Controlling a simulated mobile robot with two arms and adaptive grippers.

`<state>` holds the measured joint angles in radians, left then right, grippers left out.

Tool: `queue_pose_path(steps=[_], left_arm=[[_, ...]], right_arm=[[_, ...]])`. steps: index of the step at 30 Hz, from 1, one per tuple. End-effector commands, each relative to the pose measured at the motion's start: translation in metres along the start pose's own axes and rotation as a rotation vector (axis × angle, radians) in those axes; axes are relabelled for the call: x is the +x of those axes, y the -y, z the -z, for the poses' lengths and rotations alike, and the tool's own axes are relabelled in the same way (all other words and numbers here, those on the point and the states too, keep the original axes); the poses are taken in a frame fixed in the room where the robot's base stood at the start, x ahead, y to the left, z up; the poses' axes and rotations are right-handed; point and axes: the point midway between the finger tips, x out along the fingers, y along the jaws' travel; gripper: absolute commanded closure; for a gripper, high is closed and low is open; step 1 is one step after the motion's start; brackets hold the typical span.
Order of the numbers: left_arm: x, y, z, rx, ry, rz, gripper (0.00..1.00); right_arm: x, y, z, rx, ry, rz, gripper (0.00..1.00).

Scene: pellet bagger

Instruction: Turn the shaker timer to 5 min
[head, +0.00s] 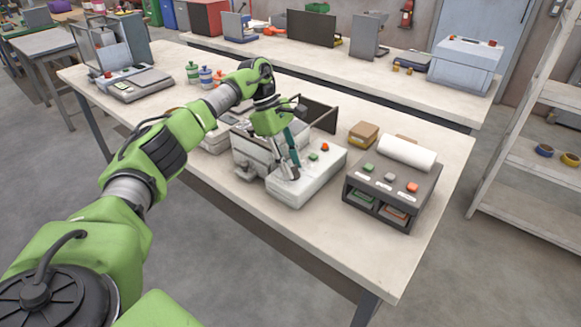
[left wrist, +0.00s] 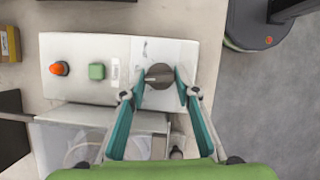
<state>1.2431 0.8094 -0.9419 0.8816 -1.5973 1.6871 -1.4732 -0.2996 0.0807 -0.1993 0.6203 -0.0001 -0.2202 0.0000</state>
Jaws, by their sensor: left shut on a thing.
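The shaker (head: 308,181) is a white box on the near workbench. Its control face (left wrist: 128,52) shows a dark round timer knob (left wrist: 159,76), a green button (left wrist: 96,71) and an orange-red button (left wrist: 59,68). My left gripper (head: 291,172) reaches down over the shaker's near end. In the left wrist view its teal fingers (left wrist: 160,79) sit on either side of the knob, shut on it. The knob's grip bar lies roughly left-right there. The scale marks are too small to read. My right gripper is not in view.
A dark control box (head: 390,190) with buttons and a white roll (head: 407,152) stands to the right of the shaker. A clear-walled bin (head: 255,153) adjoins the shaker's left side. A small cardboard box (head: 363,134) stands behind. The bench's front right corner is clear.

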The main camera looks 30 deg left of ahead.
Motion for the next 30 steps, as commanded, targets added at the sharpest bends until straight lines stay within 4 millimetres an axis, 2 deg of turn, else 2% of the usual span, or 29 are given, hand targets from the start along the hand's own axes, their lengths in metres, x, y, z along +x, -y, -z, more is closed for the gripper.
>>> queue_pose_path(steps=[10,26,27,28,30], left_arm=[[-0.0008,-0.002,-0.0007,0.125,0.0,0.047,0.93],[-0.0007,-0.0019,-0.0003,0.144,-0.001,0.056,0.93],[-0.0007,-0.0019,-0.0003,0.144,-0.001,0.055,0.63],[-0.0007,-0.0018,-0.0003,0.144,-0.001,0.056,0.56],[-0.0006,-0.0017,-0.0003,0.143,-0.001,0.056,0.54]], right_arm=[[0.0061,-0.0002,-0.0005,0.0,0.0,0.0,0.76],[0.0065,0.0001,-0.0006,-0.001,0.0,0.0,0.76],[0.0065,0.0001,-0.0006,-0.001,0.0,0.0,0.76],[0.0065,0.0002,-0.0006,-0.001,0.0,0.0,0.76],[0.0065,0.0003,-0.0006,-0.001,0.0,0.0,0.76]])
